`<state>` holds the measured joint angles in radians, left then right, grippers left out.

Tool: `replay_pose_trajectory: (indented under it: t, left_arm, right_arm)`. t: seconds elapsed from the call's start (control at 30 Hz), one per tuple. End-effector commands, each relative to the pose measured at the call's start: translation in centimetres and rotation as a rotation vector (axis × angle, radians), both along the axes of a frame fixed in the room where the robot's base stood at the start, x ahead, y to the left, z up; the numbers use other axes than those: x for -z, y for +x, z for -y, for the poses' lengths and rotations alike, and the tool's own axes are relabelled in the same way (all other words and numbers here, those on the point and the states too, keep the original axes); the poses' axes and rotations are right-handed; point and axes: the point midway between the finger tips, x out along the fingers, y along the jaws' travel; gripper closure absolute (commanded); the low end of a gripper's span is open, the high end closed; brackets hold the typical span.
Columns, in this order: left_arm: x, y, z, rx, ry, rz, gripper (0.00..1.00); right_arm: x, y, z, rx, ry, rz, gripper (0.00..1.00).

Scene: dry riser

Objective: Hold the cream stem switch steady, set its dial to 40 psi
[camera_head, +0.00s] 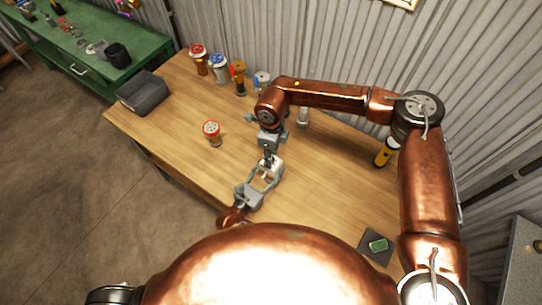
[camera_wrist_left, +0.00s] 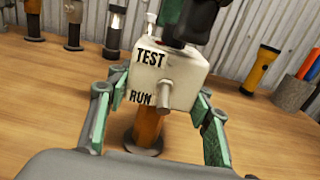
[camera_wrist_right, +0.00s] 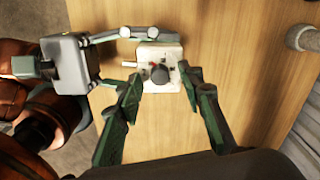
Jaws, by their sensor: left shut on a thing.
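The cream stem switch (camera_wrist_left: 168,72) is a cream box lettered TEST and RUN, with a short peg on its front face, above an orange-brown stem. My left gripper (camera_head: 265,178) is shut on it, one finger on each side. From above, the right wrist view shows the switch (camera_wrist_right: 158,55) with a round black dial (camera_wrist_right: 160,74) on top; its scale is too small to read. My right gripper (camera_wrist_right: 163,82) points down over the switch, its fingers apart on either side of the dial with visible gaps. In the head view, my right gripper (camera_head: 268,158) partly hides the switch.
Several coloured valve-like fittings (camera_head: 219,68) stand along the table's back, with a red-topped one (camera_head: 212,133) nearer. A grey bin (camera_head: 142,92) is at the left corner. A yellow flashlight (camera_head: 383,155) and a dark pad (camera_head: 376,247) are at right. The table's left-front is clear.

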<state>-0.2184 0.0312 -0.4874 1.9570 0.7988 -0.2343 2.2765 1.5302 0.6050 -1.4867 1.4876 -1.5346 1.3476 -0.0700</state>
Motion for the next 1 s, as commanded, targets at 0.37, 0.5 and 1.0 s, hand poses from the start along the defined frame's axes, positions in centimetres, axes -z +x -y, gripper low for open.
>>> replay_pose_trajectory:
  t: [0.37, 0.5, 1.0]
  left_arm:
    - [-0.01, 0.01, 0.0, 0.0, 0.0, 0.0, 0.91]
    - [-0.02, 0.01, 0.0, 0.0, 0.0, 0.0, 0.91]
    - [-0.02, 0.01, 0.0, 0.0, 0.0, 0.0, 0.91]
  right_arm:
    - [0.72, 0.0, 0.03, 0.0, -0.001, 0.0, 0.65]
    - [0.7, -0.01, 0.02, 0.0, 0.0, 0.0, 0.73]
    - [0.67, 0.01, 0.0, -0.001, 0.0, 0.0, 1.0]
